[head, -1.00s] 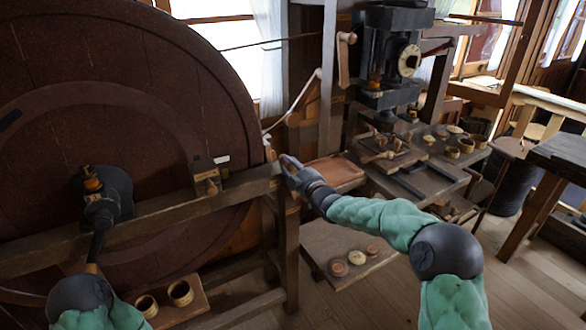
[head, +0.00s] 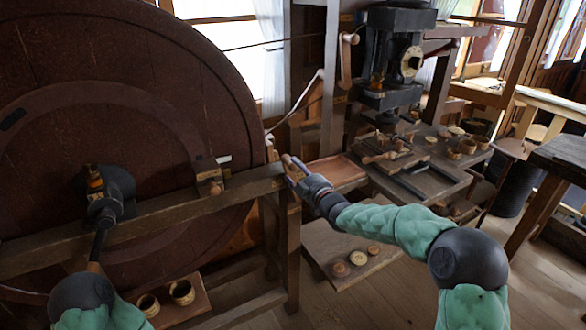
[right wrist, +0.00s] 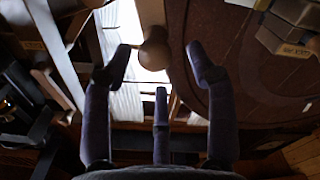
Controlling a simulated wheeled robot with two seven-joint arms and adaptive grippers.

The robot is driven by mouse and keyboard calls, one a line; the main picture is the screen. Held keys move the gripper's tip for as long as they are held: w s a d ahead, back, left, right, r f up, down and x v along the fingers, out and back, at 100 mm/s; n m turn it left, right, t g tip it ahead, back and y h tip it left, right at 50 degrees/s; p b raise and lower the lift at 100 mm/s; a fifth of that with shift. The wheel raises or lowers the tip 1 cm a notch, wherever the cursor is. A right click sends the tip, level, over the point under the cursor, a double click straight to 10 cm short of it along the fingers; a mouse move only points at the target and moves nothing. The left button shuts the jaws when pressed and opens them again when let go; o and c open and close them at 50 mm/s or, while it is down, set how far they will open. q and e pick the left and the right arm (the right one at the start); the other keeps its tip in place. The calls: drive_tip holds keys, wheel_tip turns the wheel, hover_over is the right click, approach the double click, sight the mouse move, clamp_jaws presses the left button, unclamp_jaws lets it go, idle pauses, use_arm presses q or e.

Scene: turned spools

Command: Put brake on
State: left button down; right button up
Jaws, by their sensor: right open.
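The large dark brown wheel (head: 60,120) fills the left of the head view behind a wooden beam (head: 140,218). My right gripper (head: 292,171) is open at the beam's right end. A small wooden block with a peg and a label (head: 209,180) sits on the beam against the wheel. I cannot tell for certain which part is the brake.
A black crank (head: 103,215) stands out at the wheel's hub. Right of my gripper is a bench (head: 430,185) with turned cups and tools under a black machine (head: 392,60). A low shelf (head: 335,238) holds round wooden pieces. Floor is open at lower right.

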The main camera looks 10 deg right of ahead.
drive_tip(key=v, duration=0.8)
drive_tip(key=shift+s, duration=0.25)
drive_tip(key=s+a+f+m+g+h, duration=0.1)
drive_tip(key=s+f+m+g, duration=0.25)
drive_tip(key=f, duration=0.75)
drive_tip(key=s+a+f+m+g+p, duration=0.15)
drive_tip(key=s+f, duration=0.35)
drive_tip(key=f, duration=0.6)
drive_tip(key=s+a+f+m+g+h, duration=0.1)
drive_tip(key=s+f+m+g, duration=0.25)
drive_tip(key=f, duration=0.65)
drive_tip(key=s+a+f+m+g, duration=0.1)
drive_tip(key=s+f, duration=0.3)
drive_tip(key=s, duration=0.4)
drive_tip(key=s+a+f+m+g, duration=0.1)
drive_tip(key=s+f+g, duration=0.3)
drive_tip(key=s, duration=0.5)
drive_tip(key=s+a+f+m+g, duration=0.1)
drive_tip(key=s+f+m+g, duration=0.2)
drive_tip(key=s+f, duration=0.3)
drive_tip(key=s, duration=0.3)
drive_tip(key=shift+s+a+m, duration=0.25)
drive_tip(key=shift+a+m, duration=0.1)
drive_tip(key=shift+a, duration=0.05)
